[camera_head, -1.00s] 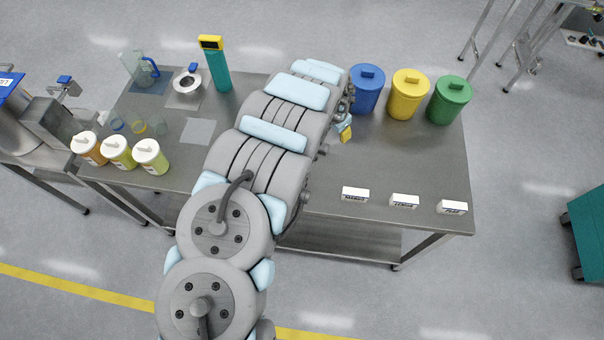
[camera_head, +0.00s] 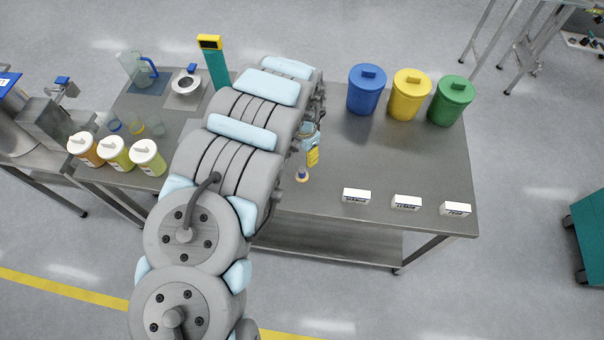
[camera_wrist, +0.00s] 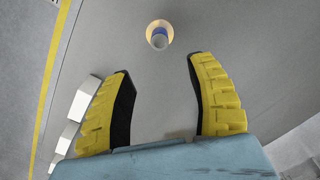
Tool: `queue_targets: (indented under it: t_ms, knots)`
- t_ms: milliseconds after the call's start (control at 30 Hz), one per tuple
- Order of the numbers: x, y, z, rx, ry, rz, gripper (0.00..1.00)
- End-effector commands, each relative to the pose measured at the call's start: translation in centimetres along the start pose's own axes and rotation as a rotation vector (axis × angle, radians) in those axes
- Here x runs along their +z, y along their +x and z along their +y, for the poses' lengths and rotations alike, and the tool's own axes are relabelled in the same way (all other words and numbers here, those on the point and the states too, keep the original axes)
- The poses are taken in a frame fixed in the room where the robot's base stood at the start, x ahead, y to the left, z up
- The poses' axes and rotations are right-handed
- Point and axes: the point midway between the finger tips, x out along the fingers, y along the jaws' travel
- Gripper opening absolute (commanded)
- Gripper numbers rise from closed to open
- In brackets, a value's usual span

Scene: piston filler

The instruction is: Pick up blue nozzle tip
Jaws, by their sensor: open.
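The nozzle tip (camera_head: 302,175) stands on the steel table, small, with a blue upper part and a pale yellowish base. In the head view my gripper (camera_head: 312,157) is just behind and above the nozzle tip, partly hidden by my arm.
White label blocks (camera_head: 356,195) stand along the front edge, right of the nozzle tip. Blue (camera_head: 367,90), yellow (camera_head: 409,95) and green (camera_head: 450,101) lidded bins stand at the back right. White-capped bottles (camera_head: 147,158) stand at the left. The table's middle right is clear.

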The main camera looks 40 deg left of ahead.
Motion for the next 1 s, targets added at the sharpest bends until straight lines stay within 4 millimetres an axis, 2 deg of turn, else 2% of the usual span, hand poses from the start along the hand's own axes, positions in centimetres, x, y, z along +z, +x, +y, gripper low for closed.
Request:
queue_targets:
  t_ms: [600, 1000]
  knots:
    - [-0.1, 5.4, 0.1, 0.001, 0.001, 0.001, 0.57]
    - [0.0, 6.7, 0.0, -0.001, -0.001, 0.003, 0.57]
